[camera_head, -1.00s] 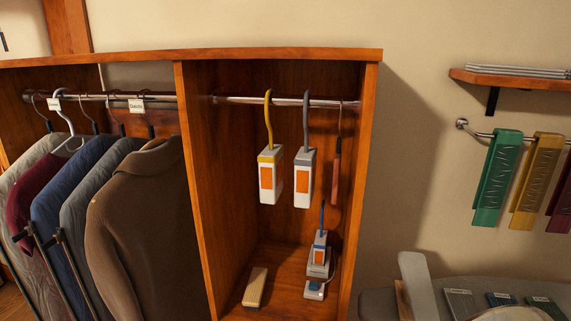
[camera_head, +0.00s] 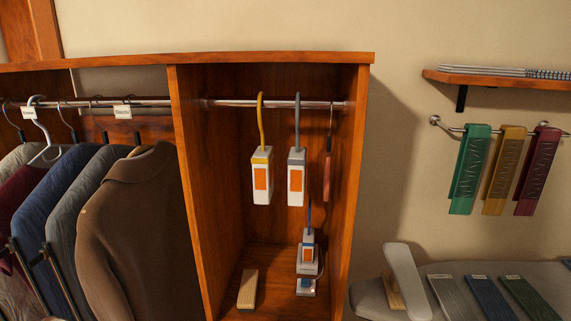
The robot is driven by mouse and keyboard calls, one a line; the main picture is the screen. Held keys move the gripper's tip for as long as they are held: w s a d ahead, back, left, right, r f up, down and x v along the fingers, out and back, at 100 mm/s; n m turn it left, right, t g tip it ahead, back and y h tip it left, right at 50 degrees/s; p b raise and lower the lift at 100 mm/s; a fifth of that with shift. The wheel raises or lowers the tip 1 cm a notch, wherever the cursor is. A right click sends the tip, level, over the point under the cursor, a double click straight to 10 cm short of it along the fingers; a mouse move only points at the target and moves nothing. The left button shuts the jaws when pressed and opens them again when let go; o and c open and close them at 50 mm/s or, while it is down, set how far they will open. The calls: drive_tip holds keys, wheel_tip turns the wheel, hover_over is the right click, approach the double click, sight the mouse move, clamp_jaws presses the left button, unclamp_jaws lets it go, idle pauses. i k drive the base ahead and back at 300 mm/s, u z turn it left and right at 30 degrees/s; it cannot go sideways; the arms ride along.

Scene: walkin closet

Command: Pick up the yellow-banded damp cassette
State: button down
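The yellow-banded damp cassette (camera_head: 262,195) is a white box with an orange panel and a yellow band at its top. It hangs upright by a yellow hook from the metal rail (camera_head: 225,103) in the wooden cabinet bay. A similar grey-banded cassette (camera_head: 296,199) hangs by a grey hook just to its right, with a small gap between them. My gripper is not in view.
A thin reddish-brown hanging piece (camera_head: 327,178) is further right. Below stand a blue-hooked device (camera_head: 307,262) and a tan block (camera_head: 248,289). Coats (camera_head: 135,230) fill the left bay. At right are coloured hanging panels (camera_head: 470,170) and a grey board (camera_head: 408,300).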

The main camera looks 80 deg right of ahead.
sight(262, 159)
drive_tip(key=z, duration=1.9)
drive_tip(key=k, duration=0.9)
drive_tip(key=z, duration=0.4)
drive_tip(key=i, duration=0.95)
drive_tip(key=u, duration=0.05)
